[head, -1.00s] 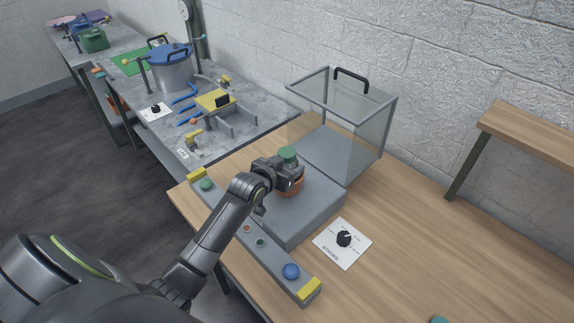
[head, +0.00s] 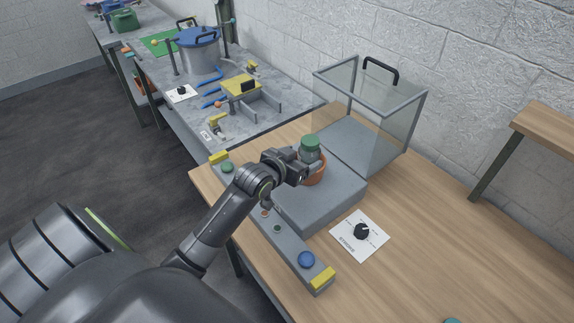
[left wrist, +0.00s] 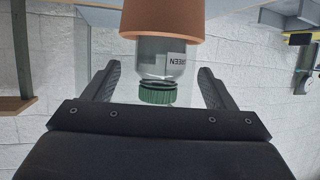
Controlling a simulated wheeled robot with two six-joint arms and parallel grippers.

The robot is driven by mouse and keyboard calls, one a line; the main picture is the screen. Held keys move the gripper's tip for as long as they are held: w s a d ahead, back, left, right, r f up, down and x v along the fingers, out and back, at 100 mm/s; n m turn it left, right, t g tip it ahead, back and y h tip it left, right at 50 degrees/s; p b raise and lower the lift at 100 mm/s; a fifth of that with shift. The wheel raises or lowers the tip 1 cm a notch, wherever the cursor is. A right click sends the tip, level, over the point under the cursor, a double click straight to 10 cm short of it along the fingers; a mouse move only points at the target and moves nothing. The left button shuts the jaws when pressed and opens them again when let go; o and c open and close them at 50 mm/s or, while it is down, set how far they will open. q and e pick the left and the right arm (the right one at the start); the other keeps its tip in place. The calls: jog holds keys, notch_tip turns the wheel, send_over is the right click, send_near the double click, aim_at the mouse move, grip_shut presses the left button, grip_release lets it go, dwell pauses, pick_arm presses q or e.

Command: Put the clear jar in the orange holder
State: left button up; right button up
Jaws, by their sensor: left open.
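The clear jar (head: 309,155) with a green lid stands upright in the orange holder (head: 318,173) on a grey block. My left gripper (head: 300,170) is open beside the jar. Its two fingers (left wrist: 158,88) stand apart to either side of the jar, with gaps showing. The jar's base is hidden in the holder. My right gripper is not in view.
A glass-walled case (head: 368,115) with a black handle stands behind the grey block (head: 325,208). A white card with a black knob (head: 361,231) lies to its right. A grey bar with a blue button (head: 306,259) runs along the front. Open wood lies at right.

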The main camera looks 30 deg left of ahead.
pick_arm(q)
jog(key=v, duration=0.7)
jog(key=shift+b, duration=0.4)
